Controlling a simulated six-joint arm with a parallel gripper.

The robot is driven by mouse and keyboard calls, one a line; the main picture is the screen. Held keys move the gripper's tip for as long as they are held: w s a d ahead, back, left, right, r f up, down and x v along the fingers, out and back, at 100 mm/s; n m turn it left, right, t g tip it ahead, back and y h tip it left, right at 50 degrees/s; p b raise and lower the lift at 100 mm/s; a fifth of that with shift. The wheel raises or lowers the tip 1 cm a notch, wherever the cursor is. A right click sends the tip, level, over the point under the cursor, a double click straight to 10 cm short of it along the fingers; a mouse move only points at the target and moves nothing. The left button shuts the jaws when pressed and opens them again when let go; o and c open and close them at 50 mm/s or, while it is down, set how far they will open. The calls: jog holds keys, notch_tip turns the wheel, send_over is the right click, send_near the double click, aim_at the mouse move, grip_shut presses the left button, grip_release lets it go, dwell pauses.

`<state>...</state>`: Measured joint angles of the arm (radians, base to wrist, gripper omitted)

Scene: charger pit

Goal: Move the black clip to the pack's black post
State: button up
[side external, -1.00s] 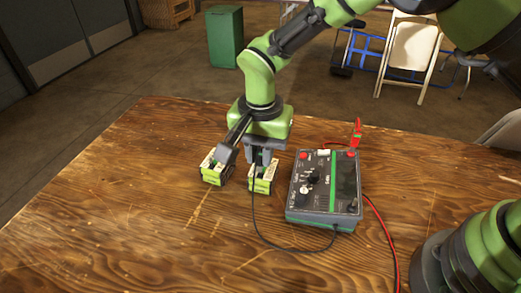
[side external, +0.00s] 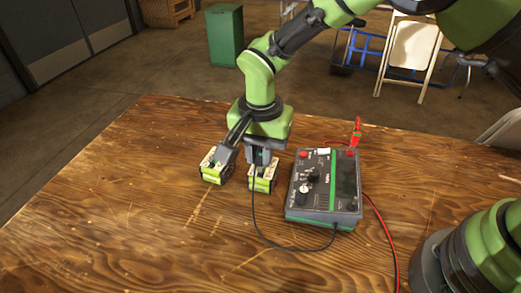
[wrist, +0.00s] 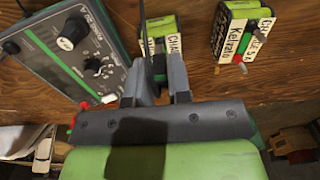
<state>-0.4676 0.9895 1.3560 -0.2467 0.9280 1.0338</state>
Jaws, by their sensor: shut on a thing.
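My gripper (side external: 262,163) points down over the right-hand green and white battery pack (side external: 263,184). In the wrist view its fingers (wrist: 164,88) are shut on the black clip (wrist: 159,67), mostly hidden between them. The clip's black cable (side external: 255,212) loops back to the charger. The clip is at the near top of that pack, which also shows in the wrist view (wrist: 176,46). I cannot tell if the clip touches a post; this pack's black post is hidden.
The grey charger (side external: 318,215) stands right of the pack, with a red clip (side external: 357,128) upright behind it and a red cable (side external: 383,230) at its right. A second battery pack (side external: 211,176) stands to the left. The table's front left is clear.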

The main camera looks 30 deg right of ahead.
dwell(0.3)
jog(key=o, duration=0.8)
jog(key=shift+o, duration=1)
jog(key=shift+r, duration=3.7)
